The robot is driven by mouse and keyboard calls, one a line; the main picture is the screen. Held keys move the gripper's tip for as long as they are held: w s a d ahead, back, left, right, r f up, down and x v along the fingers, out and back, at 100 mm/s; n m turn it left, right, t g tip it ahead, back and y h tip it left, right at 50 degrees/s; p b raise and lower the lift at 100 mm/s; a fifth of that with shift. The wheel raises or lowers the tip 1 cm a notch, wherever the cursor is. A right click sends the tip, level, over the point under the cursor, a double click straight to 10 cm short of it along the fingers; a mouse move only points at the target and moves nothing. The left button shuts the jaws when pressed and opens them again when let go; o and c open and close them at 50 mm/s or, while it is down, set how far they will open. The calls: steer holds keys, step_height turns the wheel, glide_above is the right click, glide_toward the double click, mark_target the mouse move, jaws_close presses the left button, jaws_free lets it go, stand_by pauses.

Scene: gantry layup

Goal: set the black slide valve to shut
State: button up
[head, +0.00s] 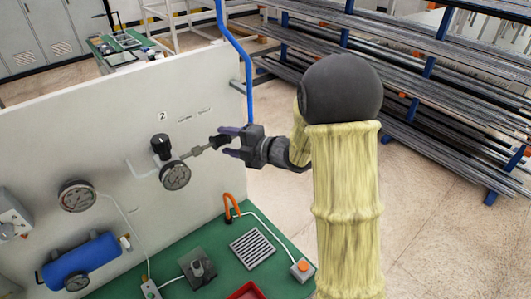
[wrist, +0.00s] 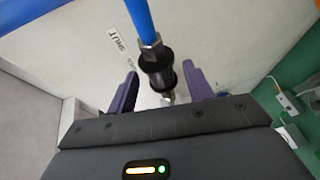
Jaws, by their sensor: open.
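The black slide valve (head: 217,141) is a short dark sleeve on a metal line on the upright pale panel. In the wrist view the sleeve (wrist: 157,64) has metal fittings at both ends and a blue hose running off one end. My gripper (head: 225,141) is open, with its purple fingers on either side of the sleeve. In the wrist view my gripper (wrist: 160,72) shows a visible gap between each finger and the sleeve. A label reading SHUT (wrist: 115,39) is on the panel by the hose end. Small labels above the valve are unreadable in the head view.
A gauge (head: 175,176) and a black knob (head: 161,145) sit left of the valve. The blue hose (head: 235,50) runs close by my gripper. A green bench (head: 215,270) with small devices lies below. Racks of bars (head: 420,90) stand behind.

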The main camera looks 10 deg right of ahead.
steer(key=b+v, duration=0.4)
steer(key=v, duration=0.9)
steer(key=w+d+f+m+h, duration=0.1)
steer(key=d+f+m+h, duration=0.5)
steer(key=m+h, duration=0.75)
steer(key=s+a+f+m+g, duration=0.2)
steer(key=s+f+m+g, duration=0.2)
steer(key=s+m, duration=0.3)
steer(key=s+a+f+m+g+y, duration=0.1)
steer(key=s+a+f+m+g, duration=0.1)
steer(key=s+f+m, duration=0.3)
steer(key=s+m+g, duration=0.1)
steer(key=s, duration=0.3)
steer(key=shift+f+m+g, duration=0.2)
steer(key=shift+m+g, duration=0.15)
steer(key=shift+g, duration=0.05)
